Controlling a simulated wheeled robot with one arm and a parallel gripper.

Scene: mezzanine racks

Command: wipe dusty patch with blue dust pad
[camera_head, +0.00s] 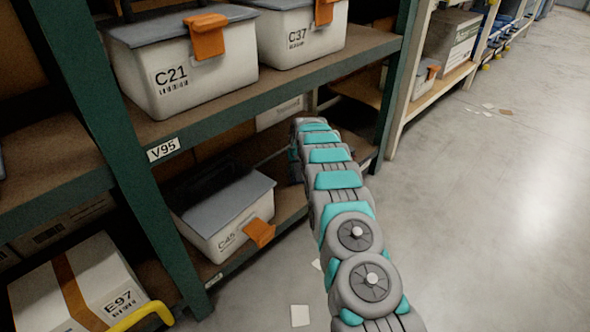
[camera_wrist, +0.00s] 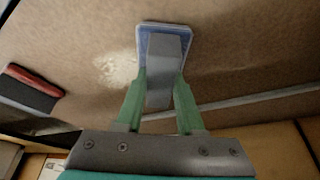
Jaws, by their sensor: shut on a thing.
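My gripper (camera_wrist: 161,84) shows in the wrist view with its two green fingers closed on the grey handle of the blue dust pad (camera_wrist: 144,32). The pad's blue face, with a pale rim, lies against or very close to the brown shelf board (camera_wrist: 245,55); I cannot tell whether it touches. The dusty patch (camera_wrist: 118,68) is a whitish, speckled smear just left of the pad, and the pad may cover part of it. In the head view my arm reaches between the shelves, and the gripper, pad and patch are hidden there.
A red and dark block-like object (camera_wrist: 35,88) sits left of the patch. In the head view, bins C21 (camera_head: 185,75) and C37 (camera_head: 300,38) stand on the shelf above, and a grey-lidded bin (camera_head: 222,208) below. A green upright (camera_head: 130,170) stands left of my arm. Open floor (camera_head: 490,210) lies right.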

